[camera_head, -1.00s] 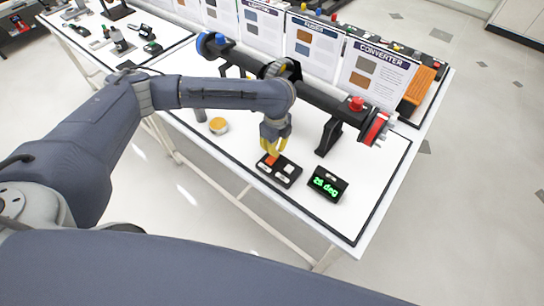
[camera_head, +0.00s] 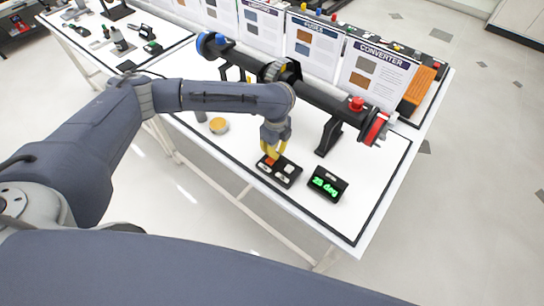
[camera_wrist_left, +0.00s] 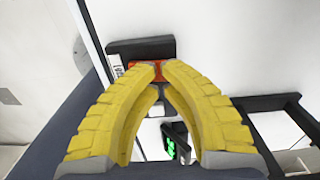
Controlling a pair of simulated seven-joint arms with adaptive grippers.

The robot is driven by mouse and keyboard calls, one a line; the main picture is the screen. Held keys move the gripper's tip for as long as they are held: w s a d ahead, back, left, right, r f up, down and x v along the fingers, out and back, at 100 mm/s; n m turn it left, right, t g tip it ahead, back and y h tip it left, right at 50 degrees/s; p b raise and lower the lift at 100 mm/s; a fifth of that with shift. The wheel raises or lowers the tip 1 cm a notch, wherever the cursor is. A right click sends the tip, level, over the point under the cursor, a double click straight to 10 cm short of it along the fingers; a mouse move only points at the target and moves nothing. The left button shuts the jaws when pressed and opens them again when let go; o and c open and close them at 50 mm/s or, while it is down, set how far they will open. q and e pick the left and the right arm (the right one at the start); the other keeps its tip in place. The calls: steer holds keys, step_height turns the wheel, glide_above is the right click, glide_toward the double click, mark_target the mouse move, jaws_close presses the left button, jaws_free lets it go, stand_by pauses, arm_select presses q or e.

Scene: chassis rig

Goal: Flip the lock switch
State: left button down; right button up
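A black switch box (camera_head: 291,181) lies near the table's front edge, with a red-orange switch (camera_head: 268,161) at its left end and pale buttons beside it. My left gripper (camera_head: 271,157) points down over that end, its yellow fingertips at the red switch and partly hiding it. In the left wrist view, the red switch (camera_wrist_left: 134,69) shows just beyond the fingertips. The left fingertips (camera_wrist_left: 161,68) are drawn together with little gap and nothing visible held between them. I cannot tell whether they touch the switch. My right gripper is not in view.
A black display (camera_head: 327,184) with green digits stands right of the box. A dark tube rig (camera_head: 320,97) on a black stand (camera_head: 328,136) lies behind. A small orange-topped dish (camera_head: 218,125) is to the left. Upright posters (camera_head: 375,72) line the back. The table's right front is clear.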

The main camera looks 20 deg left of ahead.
arm_select(q)
steer(key=shift+f, duration=0.75)
stand_by(0.5)
steer(key=shift+r, duration=3.5)
